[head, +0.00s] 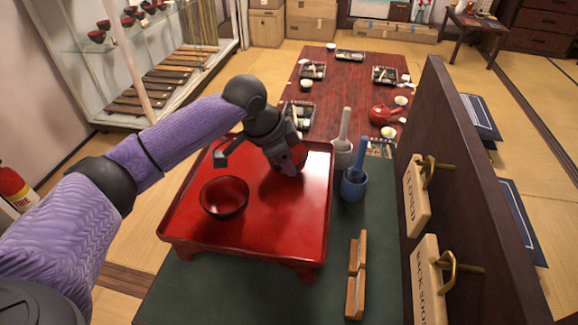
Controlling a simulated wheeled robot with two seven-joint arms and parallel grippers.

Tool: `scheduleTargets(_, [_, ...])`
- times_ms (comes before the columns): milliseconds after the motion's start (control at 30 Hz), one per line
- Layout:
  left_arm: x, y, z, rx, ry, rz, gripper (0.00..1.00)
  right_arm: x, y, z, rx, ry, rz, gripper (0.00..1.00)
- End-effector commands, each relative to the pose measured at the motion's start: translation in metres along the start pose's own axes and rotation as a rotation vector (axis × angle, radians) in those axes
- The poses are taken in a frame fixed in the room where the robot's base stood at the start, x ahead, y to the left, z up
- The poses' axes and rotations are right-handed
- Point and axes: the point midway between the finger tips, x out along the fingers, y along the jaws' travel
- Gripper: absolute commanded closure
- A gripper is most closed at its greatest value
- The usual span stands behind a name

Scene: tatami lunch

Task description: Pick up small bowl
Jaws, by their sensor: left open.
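A small bowl (224,197), dark red and glossy, stands upright on the red lacquered tray table (283,228), left of its middle. My left gripper (257,162) is above the far part of the tray table, beyond the bowl and to its right. Its jaws are apart, with one dark finger toward the left and one toward the right. It is not touching the bowl. My right gripper is not in view.
Right of the tray table stand a white mortar with pestle (342,153) and a blue one (354,188). A wooden rack (355,275) lies nearer. A dark panel with hanging signs (418,195) rises on the right. A set dining table (335,90) is beyond.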

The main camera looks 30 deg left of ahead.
Motion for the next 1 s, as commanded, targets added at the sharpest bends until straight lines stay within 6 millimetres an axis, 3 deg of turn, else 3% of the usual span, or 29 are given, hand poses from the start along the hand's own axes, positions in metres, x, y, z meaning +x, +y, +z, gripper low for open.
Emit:
scheduleTargets(33, [0.017,0.002,0.001,0.0,0.0,0.003,0.5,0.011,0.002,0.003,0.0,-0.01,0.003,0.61])
scheduleTargets(100, [0.029,0.002,0.001,0.0,-0.002,0.002,0.5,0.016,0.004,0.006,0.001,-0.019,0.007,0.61])
scheduleTargets(300, [0.027,0.001,-0.001,0.001,0.001,-0.002,0.5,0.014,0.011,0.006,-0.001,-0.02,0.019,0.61])
scheduleTargets(567, [0.027,0.001,-0.001,0.002,0.001,-0.001,1.0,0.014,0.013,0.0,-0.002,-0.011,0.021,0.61])
scheduleTargets(1000, [0.025,0.001,-0.002,0.001,0.001,-0.001,1.0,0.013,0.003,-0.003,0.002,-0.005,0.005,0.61])
